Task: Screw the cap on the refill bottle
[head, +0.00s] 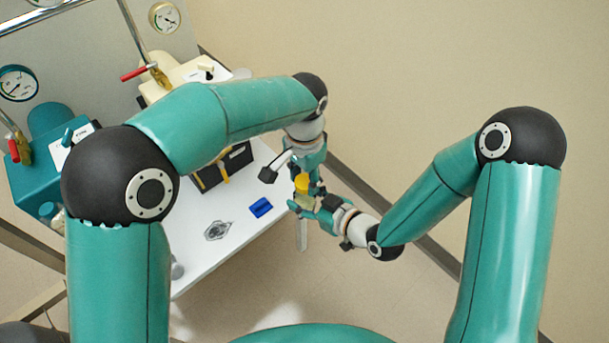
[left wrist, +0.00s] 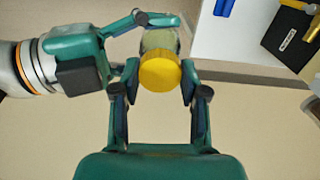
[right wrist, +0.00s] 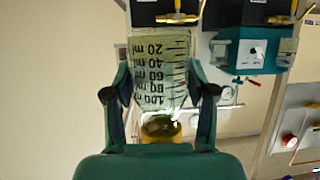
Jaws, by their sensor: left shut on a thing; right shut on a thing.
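My left gripper (left wrist: 160,88) is shut on the yellow cap (left wrist: 160,72), one finger on each side. The cap also shows in the head view (head: 302,184). The clear refill bottle (left wrist: 160,40) lies directly behind the cap, in line with it. I cannot tell whether the threads are engaged. My right gripper (right wrist: 160,95) is shut on the bottle, which shows ml markings (right wrist: 160,70) upside down in the right wrist view. Yellow shows at its neck end (right wrist: 172,128). In the head view, the grippers meet beyond the table's right edge and largely hide the bottle.
Teal and cream units with gauges (head: 17,83) and red-handled valves line the back. Open floor lies right of the table.

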